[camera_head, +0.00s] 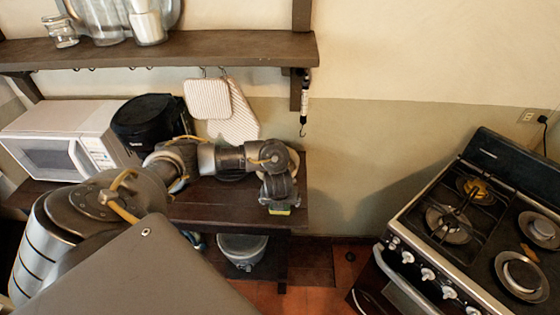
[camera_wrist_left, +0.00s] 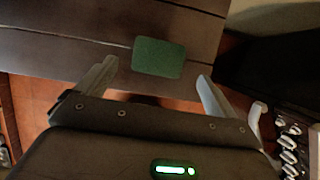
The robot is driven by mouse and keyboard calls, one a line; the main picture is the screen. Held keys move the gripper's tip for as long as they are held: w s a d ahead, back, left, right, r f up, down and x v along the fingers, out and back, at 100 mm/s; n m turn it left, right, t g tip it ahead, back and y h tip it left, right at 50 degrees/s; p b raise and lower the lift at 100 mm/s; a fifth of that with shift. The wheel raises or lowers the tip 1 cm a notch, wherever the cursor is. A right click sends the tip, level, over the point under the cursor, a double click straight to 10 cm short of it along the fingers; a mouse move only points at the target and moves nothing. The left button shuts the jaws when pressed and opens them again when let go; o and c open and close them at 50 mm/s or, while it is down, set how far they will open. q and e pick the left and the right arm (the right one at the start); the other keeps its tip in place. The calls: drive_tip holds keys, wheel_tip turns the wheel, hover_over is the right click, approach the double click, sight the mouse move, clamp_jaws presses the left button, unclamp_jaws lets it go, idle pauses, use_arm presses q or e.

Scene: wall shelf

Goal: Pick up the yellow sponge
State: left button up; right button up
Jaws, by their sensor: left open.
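The sponge (camera_head: 280,211) shows as a small yellow-green strip at the right front corner of the dark wooden table, mostly hidden behind my left gripper. In the left wrist view its upper face is a green pad (camera_wrist_left: 158,54), lying near the table's edge. My left gripper (camera_head: 278,202) points down over that corner. In the left wrist view my left gripper (camera_wrist_left: 157,75) is open, with the pad between the lines of its two fingers and a gap on each side. I cannot tell how far above the table the fingertips are. My right gripper is not in view.
A white microwave (camera_head: 62,140) and a black appliance (camera_head: 150,120) stand on the table (camera_head: 225,208). Pot holders (camera_head: 208,99) hang under a wall shelf (camera_head: 170,48) holding jars. A metal pot (camera_head: 242,248) is below. A gas stove (camera_head: 470,225) stands at the right, across a gap.

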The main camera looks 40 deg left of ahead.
use_arm(q)
drive_tip(key=b+x, duration=0.2)
drive_tip(key=x, duration=0.2)
drive_tip(key=shift+s+a, duration=0.1)
drive_tip(key=shift+a, duration=0.05)
drive_tip(key=shift+w+a+f, duration=0.15)
drive_tip(key=shift+w+f, duration=0.05)
drive_tip(key=shift+f, duration=0.25)
drive_tip(key=shift+r, duration=0.1)
drive_tip(key=shift+c, duration=0.7)
drive_tip(key=c, duration=0.9)
